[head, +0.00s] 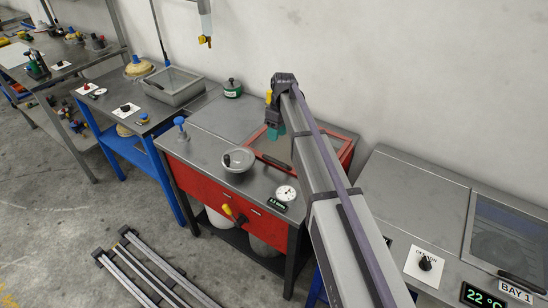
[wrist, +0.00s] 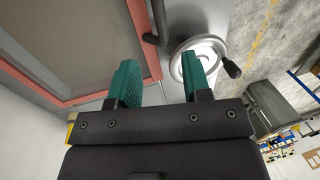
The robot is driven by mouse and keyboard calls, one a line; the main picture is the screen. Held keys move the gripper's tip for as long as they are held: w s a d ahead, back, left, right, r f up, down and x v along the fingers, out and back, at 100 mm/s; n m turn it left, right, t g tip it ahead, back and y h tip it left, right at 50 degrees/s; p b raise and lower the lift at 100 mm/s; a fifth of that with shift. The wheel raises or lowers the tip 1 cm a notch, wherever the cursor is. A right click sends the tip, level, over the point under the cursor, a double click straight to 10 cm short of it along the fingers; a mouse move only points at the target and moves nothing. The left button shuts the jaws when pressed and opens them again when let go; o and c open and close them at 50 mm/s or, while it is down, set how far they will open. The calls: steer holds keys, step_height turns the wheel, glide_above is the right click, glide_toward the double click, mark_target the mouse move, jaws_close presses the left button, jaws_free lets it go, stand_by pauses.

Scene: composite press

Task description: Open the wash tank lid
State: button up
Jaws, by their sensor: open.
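The wash tank lid appears to be the red-framed panel (head: 262,141) on top of the red cabinet; it looks closed, lying flat. In the wrist view its red frame and grey pane (wrist: 75,45) fill the upper left. A dark bar handle (wrist: 159,20) runs along the lid's near edge; it also shows in the head view (head: 275,162). My gripper (wrist: 160,72) is open and empty, its teal fingers apart. In the head view my gripper (head: 277,131) hangs above the lid. The arm hides part of the lid. Whether a finger touches anything cannot be told.
A metal handwheel (head: 239,161) with a dark knob sits left of the lid; in the wrist view the handwheel (wrist: 200,45) is behind the right finger. A gauge (head: 286,193) and a blue knob (head: 180,122) stand on the cabinet top. A green round item (head: 232,88) stands behind.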

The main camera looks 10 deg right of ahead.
mark_target(273, 159)
steer(key=f+b, duration=0.3)
steer(key=s+a+f+b, duration=0.1)
steer(key=f+b, duration=0.2)
steer(key=f, duration=0.1)
steer(key=f+b, duration=0.3)
steer(key=shift+s+a+f+b, duration=0.2)
steer(key=shift+s+b, duration=0.05)
steer(key=shift+b, duration=0.05)
steer(key=shift+r, duration=0.1)
steer(key=shift+r, duration=0.1)
steer(key=shift+c, duration=0.4)
jaws_close()
